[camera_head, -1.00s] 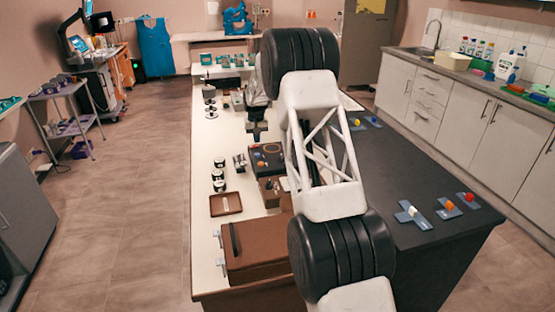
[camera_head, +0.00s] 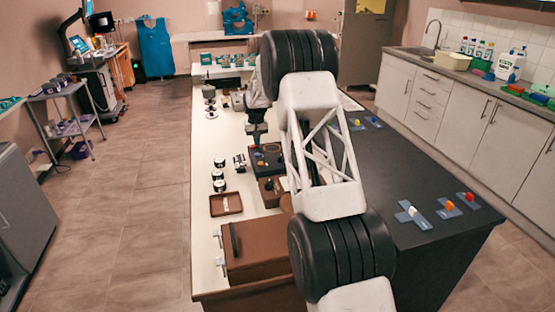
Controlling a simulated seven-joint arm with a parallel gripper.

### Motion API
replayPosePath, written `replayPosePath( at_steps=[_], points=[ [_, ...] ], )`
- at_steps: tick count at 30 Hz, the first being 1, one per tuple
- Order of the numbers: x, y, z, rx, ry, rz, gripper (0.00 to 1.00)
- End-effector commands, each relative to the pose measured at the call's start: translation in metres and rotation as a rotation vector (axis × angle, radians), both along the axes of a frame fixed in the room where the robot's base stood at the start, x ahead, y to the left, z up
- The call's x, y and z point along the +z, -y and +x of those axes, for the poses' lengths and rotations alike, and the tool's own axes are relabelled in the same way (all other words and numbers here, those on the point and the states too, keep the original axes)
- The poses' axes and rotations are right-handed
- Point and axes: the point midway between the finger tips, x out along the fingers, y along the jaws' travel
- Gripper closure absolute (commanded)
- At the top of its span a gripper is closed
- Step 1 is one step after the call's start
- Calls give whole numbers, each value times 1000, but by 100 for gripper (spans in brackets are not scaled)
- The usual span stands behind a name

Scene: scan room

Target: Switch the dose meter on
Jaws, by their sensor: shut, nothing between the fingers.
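My gripper (camera_head: 257,136) points down over the white part of the bench, just behind a dark flat panel (camera_head: 267,160) with a small orange spot. It looks shut, with nothing seen in it. I cannot tell for sure which device is the dose meter. The dark panel and the small brown box (camera_head: 270,192) in front of it are possible devices, too small to read. I cannot tell whether the fingertips touch anything.
Several black-and-white jars (camera_head: 219,175) and a brown tray (camera_head: 226,205) stand left of the panel. A large brown case (camera_head: 258,248) lies at the front. Blue plates with coloured knobs (camera_head: 449,208) sit on the dark right side, which has bare room.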

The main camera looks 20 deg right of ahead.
Motion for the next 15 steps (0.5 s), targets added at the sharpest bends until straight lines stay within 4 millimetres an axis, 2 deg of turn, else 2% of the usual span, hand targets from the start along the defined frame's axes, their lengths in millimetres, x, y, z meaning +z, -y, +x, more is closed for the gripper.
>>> replayPosePath(
  at_steps=[15],
  points=[
    [-6, 0, 0, 0, 0, 0, 100]
  ],
)
